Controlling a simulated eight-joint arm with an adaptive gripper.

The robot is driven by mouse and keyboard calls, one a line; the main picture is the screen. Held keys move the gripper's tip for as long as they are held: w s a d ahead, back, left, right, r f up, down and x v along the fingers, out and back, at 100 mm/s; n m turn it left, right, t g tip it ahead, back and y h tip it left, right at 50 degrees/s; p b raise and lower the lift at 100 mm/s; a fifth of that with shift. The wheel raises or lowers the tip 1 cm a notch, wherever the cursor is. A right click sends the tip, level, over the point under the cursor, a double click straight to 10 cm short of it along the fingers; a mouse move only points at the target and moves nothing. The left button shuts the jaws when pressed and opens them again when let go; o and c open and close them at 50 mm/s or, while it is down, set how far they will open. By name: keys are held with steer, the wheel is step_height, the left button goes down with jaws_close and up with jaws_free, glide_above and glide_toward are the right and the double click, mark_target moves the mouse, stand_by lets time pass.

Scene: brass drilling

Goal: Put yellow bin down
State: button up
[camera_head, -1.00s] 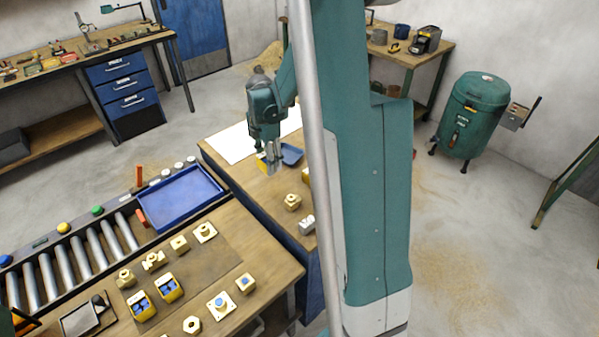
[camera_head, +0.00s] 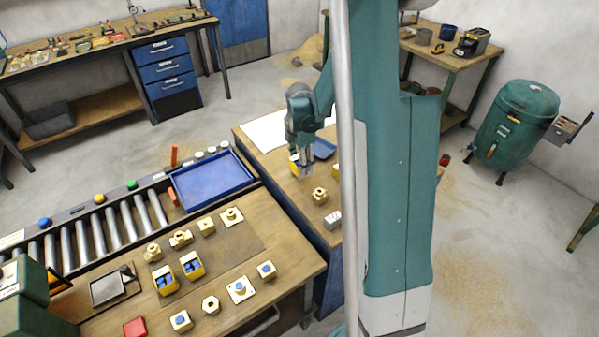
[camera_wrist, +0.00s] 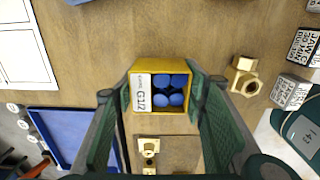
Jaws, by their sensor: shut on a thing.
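The yellow bin (camera_wrist: 158,73) sits between my gripper's fingers in the wrist view. It holds several blue round pieces (camera_wrist: 168,90) and has a white label reading G1/2. My gripper (camera_wrist: 163,100) is shut on the bin's two sides. In the head view my gripper (camera_head: 303,168) hangs over the wooden bench by the wall of the roller line, and a bit of the yellow bin (camera_head: 294,165) shows there. I cannot tell whether the bin touches the bench.
A blue tray (camera_head: 210,190) lies by the rollers. Brass fittings (camera_head: 320,195) and a grey block (camera_head: 333,217) stand nearer on the same bench. A white sheet (camera_head: 268,132) lies behind my gripper. Two other yellow bins (camera_head: 192,265) stand on the front bench.

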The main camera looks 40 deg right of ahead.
steer(key=shift+f, duration=1.95)
steer(key=shift+f, duration=0.15)
steer(key=o, duration=0.9)
step_height(320, 180, up, 12)
steer(key=shift+r, duration=0.2)
